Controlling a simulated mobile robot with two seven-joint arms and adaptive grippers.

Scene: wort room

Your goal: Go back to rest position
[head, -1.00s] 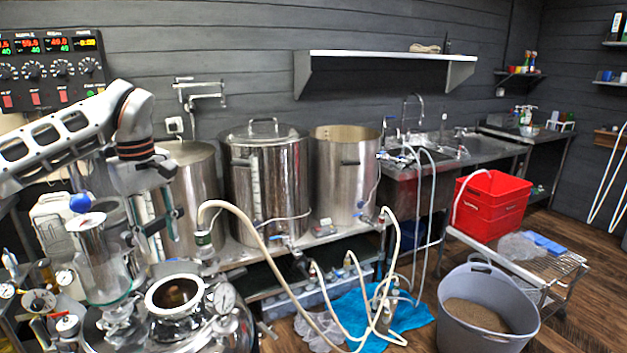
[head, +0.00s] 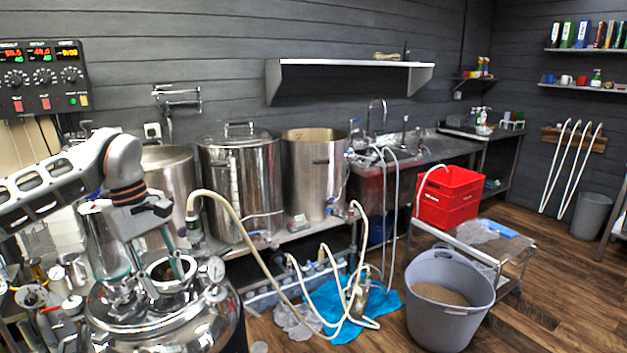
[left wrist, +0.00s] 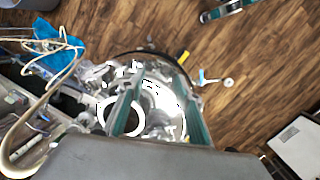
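My left gripper (head: 158,262) is above the lid of a shiny steel vessel (head: 200,325) at the lower left of the head view. Its fingers point down near the round open port (head: 172,268). In the left wrist view my left gripper (left wrist: 160,112) has its two teal-lined fingers apart with nothing between them, and the vessel lid is below. A dark and teal part at the top edge of that view looks like my right gripper (left wrist: 224,11), cut off by the frame. My right arm does not show in the head view.
Steel kettles (head: 238,170) stand on a bench behind the vessel. A cream hose (head: 240,222) curves right of my left gripper. A grey tub (head: 450,310) and a red crate (head: 447,197) stand to the right. Wooden floor (head: 560,290) is clear at right.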

